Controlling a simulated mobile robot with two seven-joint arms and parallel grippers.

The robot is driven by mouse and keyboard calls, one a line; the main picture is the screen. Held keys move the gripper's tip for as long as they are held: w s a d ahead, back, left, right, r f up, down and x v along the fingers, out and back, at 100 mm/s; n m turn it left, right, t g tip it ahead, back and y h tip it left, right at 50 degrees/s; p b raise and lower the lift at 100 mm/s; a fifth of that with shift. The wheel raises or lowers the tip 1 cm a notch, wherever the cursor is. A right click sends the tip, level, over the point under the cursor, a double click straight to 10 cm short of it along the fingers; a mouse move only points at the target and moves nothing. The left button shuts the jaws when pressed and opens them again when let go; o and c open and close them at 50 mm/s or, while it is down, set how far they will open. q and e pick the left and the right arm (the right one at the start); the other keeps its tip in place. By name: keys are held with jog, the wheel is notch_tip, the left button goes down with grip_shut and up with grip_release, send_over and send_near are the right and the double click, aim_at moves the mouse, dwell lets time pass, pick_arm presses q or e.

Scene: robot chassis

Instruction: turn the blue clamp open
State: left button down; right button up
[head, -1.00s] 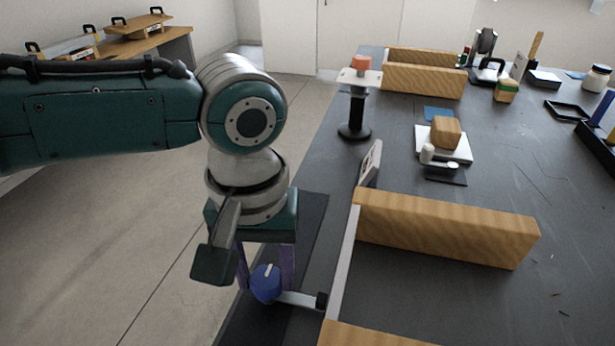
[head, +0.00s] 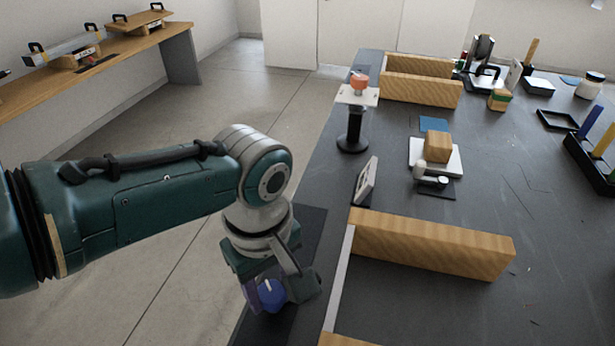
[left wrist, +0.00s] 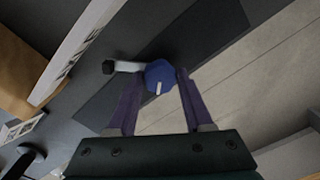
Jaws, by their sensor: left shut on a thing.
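The blue clamp (head: 270,295) is a round blue knob with a white mark, low at the table's left edge in the head view. In the left wrist view the blue clamp (left wrist: 158,73) sits between the tips of two purple fingers. A pale bar (left wrist: 128,66) with a black end (left wrist: 108,67) runs from it to the left; the head view hides this bar behind the gripper. My left gripper (head: 266,297) is shut on the knob, tilted, with its wrist above. My right gripper is in neither view.
A wooden block wall (head: 430,246) and a pale strip (head: 338,278) stand right of the clamp. A small tilted panel (head: 366,182) and a black stand (head: 352,132) with an orange top are farther back. Open floor lies left of the table.

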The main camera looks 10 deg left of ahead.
aim_at(272, 292)
pick_arm(q)
jog(key=n+p, duration=0.1)
jog(key=n, duration=0.3)
jog(key=shift+n, duration=0.3)
jog(key=n, duration=0.4)
jog(key=shift+n+p, duration=0.3)
jog(key=shift+c, duration=1.5)
grip_release()
notch_tip(272, 292, up, 10)
jog(key=p, duration=0.7)
jog(key=shift+p, duration=0.4)
